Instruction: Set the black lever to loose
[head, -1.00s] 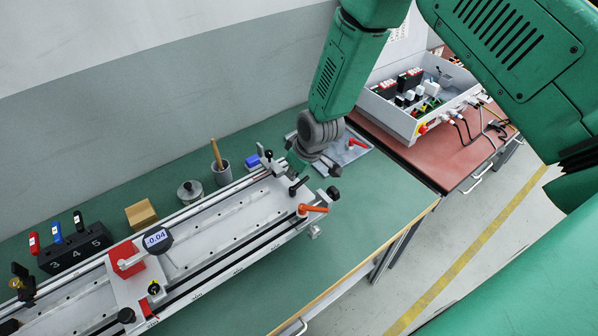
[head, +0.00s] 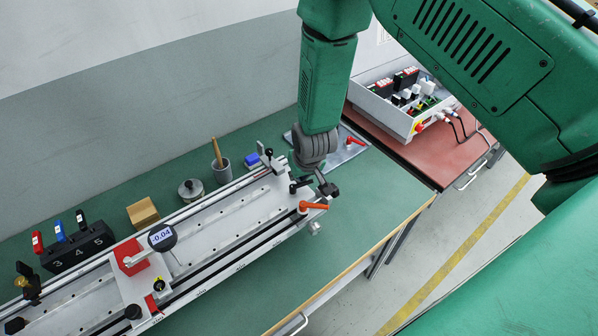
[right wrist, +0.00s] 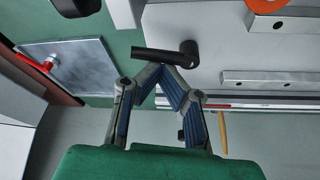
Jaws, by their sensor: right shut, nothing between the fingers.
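The black lever (head: 300,185) sits on the right end of the pale gantry fixture (head: 228,215). In the right wrist view the black lever (right wrist: 160,55) points left from its round pivot, just beyond my fingertips. My right gripper (head: 316,180) hangs over that end of the fixture, close to the lever. In the right wrist view my right gripper (right wrist: 162,76) is shut with its fingertips together and nothing between them. The tips look very near the lever; I cannot tell if they touch it. My left gripper is not in view.
An orange lever (head: 313,205) sits just in front of the black one. A metal plate with a red handle (head: 354,140) lies behind. A digital gauge (head: 162,237) and red block stand farther left. The green bench (head: 375,205) is clear at the right.

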